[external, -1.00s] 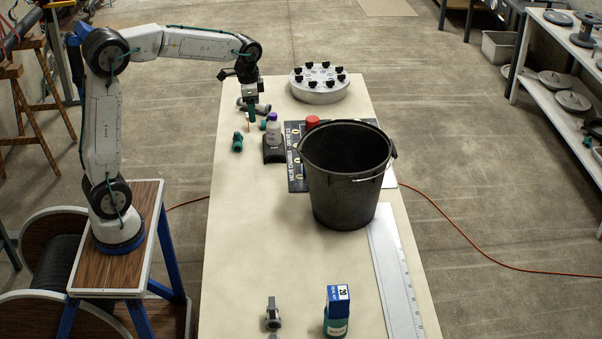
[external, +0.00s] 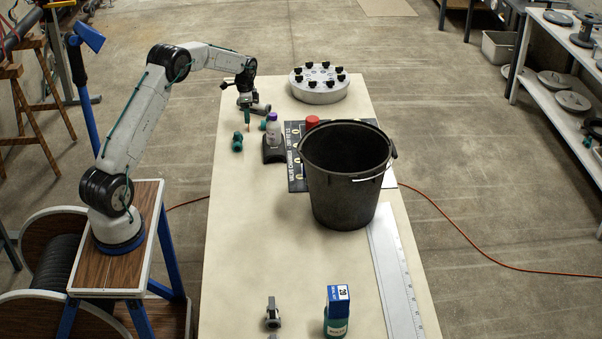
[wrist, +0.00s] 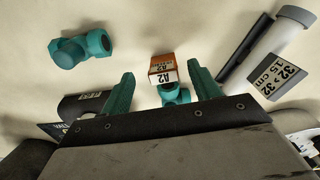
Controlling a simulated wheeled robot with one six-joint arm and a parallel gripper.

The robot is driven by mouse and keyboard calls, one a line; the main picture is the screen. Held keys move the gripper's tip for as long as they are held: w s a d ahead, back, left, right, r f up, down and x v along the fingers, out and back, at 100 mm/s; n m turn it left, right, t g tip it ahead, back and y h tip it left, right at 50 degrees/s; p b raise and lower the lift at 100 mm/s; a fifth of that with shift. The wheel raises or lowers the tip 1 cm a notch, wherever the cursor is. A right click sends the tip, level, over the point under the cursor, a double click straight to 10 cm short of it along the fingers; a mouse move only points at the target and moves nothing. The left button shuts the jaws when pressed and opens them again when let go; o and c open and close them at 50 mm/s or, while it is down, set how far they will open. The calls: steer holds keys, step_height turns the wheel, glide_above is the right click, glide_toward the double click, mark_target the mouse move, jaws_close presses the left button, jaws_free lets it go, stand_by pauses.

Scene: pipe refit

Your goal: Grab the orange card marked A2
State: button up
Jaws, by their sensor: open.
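The orange card marked A2 (wrist: 162,62) shows in the wrist view with its white label facing the camera. It stands at a teal fitting (wrist: 173,94); whether they are joined I cannot tell. My gripper (wrist: 160,73) is open, with one teal finger on each side of the card and a visible gap to both. In the external view my gripper (external: 246,112) points down near the far left of the table, and the card (external: 248,127) shows as a thin orange strip just below the fingers.
A loose teal fitting (wrist: 80,48) lies left of the card; a grey pipe piece with a 32 > 32 label (wrist: 272,84) lies right. A purple-capped bottle (external: 273,128) stands close right of the gripper. A black bucket (external: 345,190) is further right.

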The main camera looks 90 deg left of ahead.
steer(key=f, duration=0.5)
steer(key=shift+w+a+f, duration=0.2)
steer(key=c, duration=1)
steer(key=shift+c, duration=0.3)
steer(key=shift+r, duration=0.1)
